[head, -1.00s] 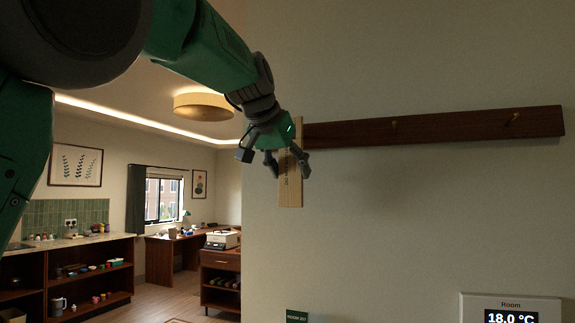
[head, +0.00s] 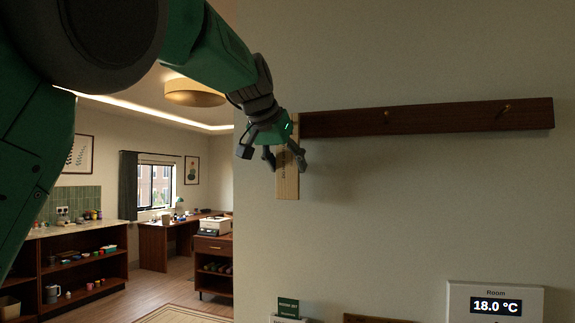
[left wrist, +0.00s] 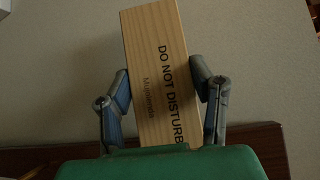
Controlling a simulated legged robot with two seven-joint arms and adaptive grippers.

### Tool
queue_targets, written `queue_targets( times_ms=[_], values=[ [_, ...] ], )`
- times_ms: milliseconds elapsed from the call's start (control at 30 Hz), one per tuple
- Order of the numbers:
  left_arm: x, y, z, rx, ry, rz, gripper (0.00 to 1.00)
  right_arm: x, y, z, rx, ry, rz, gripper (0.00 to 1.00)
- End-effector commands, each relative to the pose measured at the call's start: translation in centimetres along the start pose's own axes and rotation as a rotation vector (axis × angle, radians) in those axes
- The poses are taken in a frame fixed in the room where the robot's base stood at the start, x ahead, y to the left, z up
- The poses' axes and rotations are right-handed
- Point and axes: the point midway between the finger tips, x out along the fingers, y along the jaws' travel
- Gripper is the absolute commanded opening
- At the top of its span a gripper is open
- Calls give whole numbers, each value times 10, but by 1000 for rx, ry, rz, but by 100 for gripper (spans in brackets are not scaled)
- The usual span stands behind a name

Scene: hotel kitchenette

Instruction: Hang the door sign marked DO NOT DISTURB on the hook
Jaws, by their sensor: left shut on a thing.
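The door sign (head: 287,181) is a light wooden slab. In the left wrist view the sign (left wrist: 158,60) reads DO NOT DISTURB, with smaller lettering beside it. My left gripper (head: 285,162) is shut on the sign, one finger on each side edge, and holds it close to the wall. Brass hooks stand on a dark wooden rail: one hook (head: 388,115) is near its middle and another (head: 507,109) is near its right end. My right gripper is not in view.
The dark rail (head: 440,119) runs along the pale wall to the right of my gripper. The wall between is clear. A room with shelves (head: 85,265) opens at the left.

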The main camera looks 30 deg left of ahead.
Motion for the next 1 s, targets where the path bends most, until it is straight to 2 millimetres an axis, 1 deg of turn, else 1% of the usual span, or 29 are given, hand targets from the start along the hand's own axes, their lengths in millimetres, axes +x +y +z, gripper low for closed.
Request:
queue_targets(
  times_ms=[300,333,367,400,667,767,867,1000],
  values=[
    [0,0,0,0,0,0,21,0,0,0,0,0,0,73],
    [0,0,0,0,0,0,56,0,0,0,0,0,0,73],
    [0,0,0,0,0,0,66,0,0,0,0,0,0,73],
    [0,0,0,0,0,0,73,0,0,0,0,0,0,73],
    [0,0,0,0,0,0,73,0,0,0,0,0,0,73],
    [-4,0,0,0,1,0,73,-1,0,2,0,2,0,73],
    [-16,0,-1,0,3,1,73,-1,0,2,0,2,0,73],
    [-44,0,-1,0,5,1,73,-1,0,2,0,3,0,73]
  ],
)
